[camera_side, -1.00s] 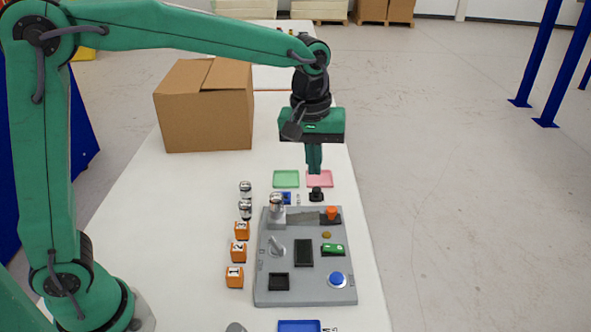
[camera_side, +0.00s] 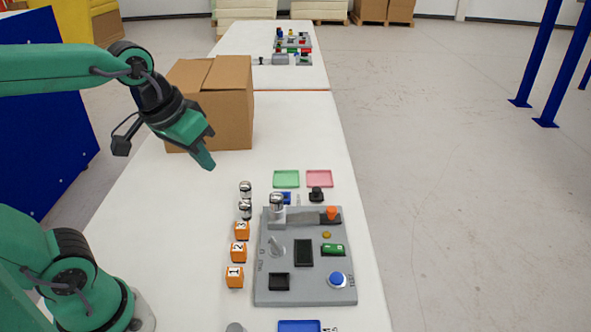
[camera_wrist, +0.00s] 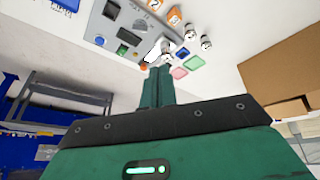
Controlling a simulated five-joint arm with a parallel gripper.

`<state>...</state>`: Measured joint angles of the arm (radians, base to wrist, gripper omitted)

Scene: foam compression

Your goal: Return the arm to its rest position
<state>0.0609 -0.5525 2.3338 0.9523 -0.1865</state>
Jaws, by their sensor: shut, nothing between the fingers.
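My gripper (camera_side: 207,163) is green and shut with nothing in it. In the side view it hangs tilted in the air, left of the board and in front of the cardboard box. In the wrist view its closed fingers (camera_wrist: 157,84) point toward the work board. The grey work board (camera_side: 305,286) lies on the white table (camera_side: 150,230), with a blue button, an orange knob and a metal cylinder (camera_side: 277,200) on it. Nothing touches the gripper.
The cardboard box (camera_side: 225,105) stands behind the gripper. Orange numbered blocks (camera_side: 238,252) and metal cylinders (camera_side: 245,189) line the board's left side. A green tray (camera_side: 286,178) and a pink tray (camera_side: 319,178) lie behind it. The table's left part is clear.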

